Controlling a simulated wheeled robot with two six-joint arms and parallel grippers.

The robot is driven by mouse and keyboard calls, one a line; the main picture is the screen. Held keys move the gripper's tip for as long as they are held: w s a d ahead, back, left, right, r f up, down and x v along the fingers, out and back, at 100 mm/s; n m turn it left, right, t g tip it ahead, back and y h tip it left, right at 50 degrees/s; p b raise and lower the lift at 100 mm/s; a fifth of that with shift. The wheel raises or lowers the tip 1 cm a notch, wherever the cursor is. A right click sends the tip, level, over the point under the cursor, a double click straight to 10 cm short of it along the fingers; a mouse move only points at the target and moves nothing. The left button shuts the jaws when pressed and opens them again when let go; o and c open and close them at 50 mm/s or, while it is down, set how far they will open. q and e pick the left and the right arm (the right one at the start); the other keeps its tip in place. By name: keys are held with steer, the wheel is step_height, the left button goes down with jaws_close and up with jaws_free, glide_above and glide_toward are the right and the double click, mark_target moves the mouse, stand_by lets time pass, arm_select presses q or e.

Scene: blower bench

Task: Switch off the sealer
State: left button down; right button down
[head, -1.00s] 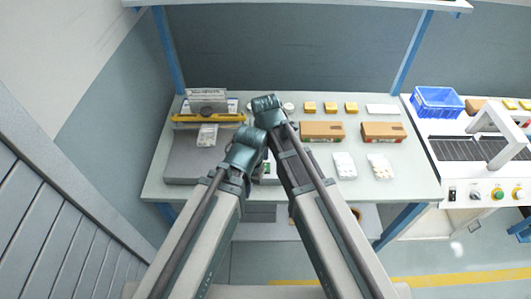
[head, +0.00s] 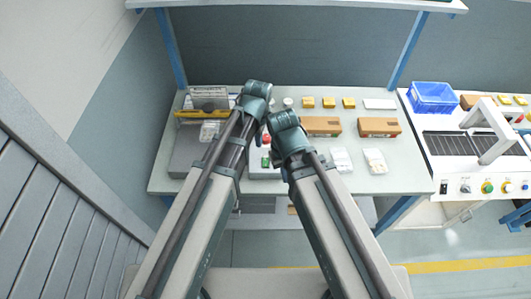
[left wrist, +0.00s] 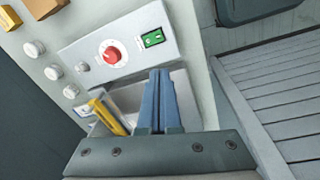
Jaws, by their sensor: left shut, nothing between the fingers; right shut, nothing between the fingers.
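The sealer (head: 187,153) is a grey machine with a yellow bar (head: 190,114) at the left of the bench. In the left wrist view its control box (left wrist: 82,53) carries a red knob (left wrist: 111,52) and a green rocker switch (left wrist: 153,38). The knob and switch also show between my arms in the head view. My left gripper (left wrist: 160,75) is shut and empty, its blue fingertips near the box edge below the switch; contact cannot be told. In the head view my left gripper (head: 257,90) is above my right gripper (head: 284,121); the right one is shut, its fingertips mostly hidden.
Brown boxes (head: 379,126), small yellow blocks (head: 328,102) and white packs (head: 375,160) lie on the bench (head: 400,181) to the right. A blue bin (head: 434,97) stands on another machine further right. A grey slatted surface fills the left side.

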mark_target(265, 160)
arm_select(q)
steer(key=shift+w+d+r+n, duration=0.15)
steer(key=shift+w+d+n, duration=0.35)
steer(key=shift+n, duration=0.3)
steer(key=shift+w+d+r+n, duration=0.1)
steer(key=shift+w+d+n, duration=0.2)
steer(key=shift+d+n, duration=0.4)
steer(key=shift+a+f, duration=0.1)
steer(key=shift+a, duration=0.1)
steer(key=f+b, duration=0.4)
steer(key=w+f+b, duration=0.1)
steer(key=f+b, duration=0.8)
steer(key=shift+w+f+b, duration=0.35)
steer(key=shift+f, duration=0.05)
steer(key=shift+f, duration=0.15)
steer(key=shift+s, duration=0.15)
